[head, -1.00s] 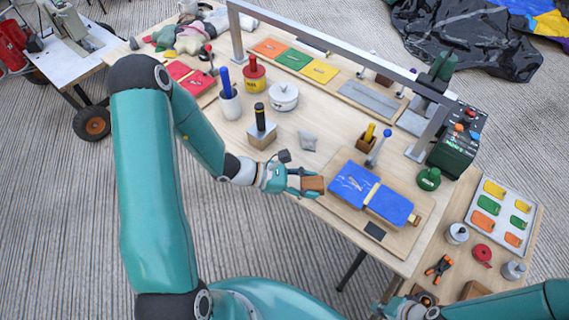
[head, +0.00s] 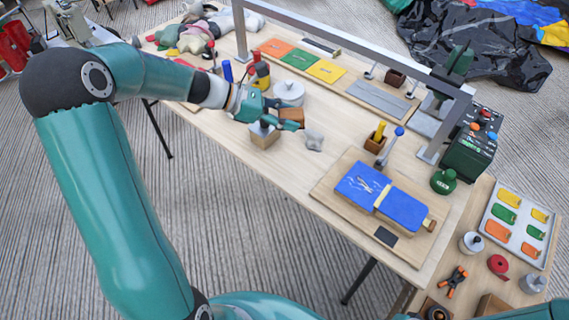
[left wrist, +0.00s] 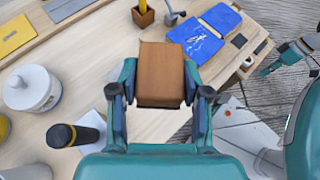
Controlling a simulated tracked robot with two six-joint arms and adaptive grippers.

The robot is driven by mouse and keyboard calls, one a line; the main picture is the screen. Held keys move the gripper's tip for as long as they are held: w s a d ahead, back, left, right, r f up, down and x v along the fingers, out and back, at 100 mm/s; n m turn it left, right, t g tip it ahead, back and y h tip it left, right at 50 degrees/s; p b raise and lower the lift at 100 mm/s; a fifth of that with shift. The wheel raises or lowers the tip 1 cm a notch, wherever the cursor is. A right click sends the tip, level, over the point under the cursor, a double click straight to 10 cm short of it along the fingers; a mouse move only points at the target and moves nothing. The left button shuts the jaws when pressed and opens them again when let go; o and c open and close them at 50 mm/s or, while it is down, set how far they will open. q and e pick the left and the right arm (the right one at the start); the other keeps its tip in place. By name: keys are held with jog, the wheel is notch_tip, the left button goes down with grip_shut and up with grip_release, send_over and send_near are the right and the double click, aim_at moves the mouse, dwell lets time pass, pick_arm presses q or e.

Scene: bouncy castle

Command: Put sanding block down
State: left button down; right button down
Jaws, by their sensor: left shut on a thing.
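The sanding block is a brown block (head: 291,117) held between the fingers of my left gripper (head: 284,119). In the left wrist view the brown block (left wrist: 161,75) fills the gap between the two fingers, which press on its sides. The gripper is shut on it above the wooden table (head: 300,175), beside the dark-handled tool in its pale block (head: 265,137). Whether the block touches the table is hard to tell. My right gripper (left wrist: 292,55) shows at the right edge of the left wrist view; its finger opening is unclear.
A white lidded pot (head: 289,93) stands close behind my left gripper, and a small grey lump (head: 314,139) lies to its right. A board with blue sheets (head: 363,183) lies further right. A metal frame (head: 350,50) spans the table's back. Bare wood lies along the front edge.

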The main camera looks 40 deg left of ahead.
pick_arm(q)
notch_tip(320, 180, down, 18)
dwell(0.5)
jog(key=shift+b, duration=0.3)
jog(key=c, duration=0.5)
grip_release()
jog(key=shift+f, duration=0.1)
jog(key=shift+c, duration=0.2)
jog(key=v, duration=1.2)
jog(key=shift+b, duration=0.45)
